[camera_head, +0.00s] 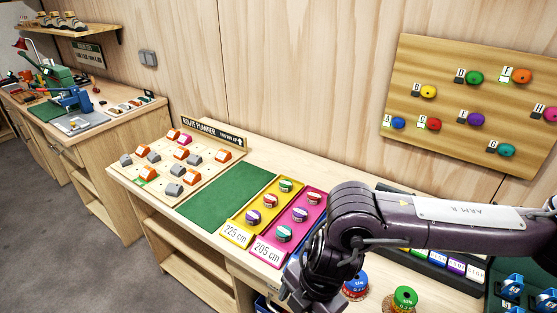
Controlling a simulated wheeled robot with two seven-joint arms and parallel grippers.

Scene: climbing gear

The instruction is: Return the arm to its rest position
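My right arm (440,225) comes in from the right edge and reaches across the front of the bench. It is dark purple with a pale label plate. Its gripper (300,296) points down at the bottom of the view, beside the lower end of the pink 205 cm tray (265,250). The fingers are partly cut off by the frame edge, so I cannot tell whether they are open or shut, and I see nothing held. My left arm and gripper are not in view.
A yellow 225 cm tray (236,236), green mat (228,204) and route planner board (195,178) lie left of the arm. Blue and green round items (405,297) stand below it. A wall board (450,95) carries colored holds. A second bench (120,135) is at left.

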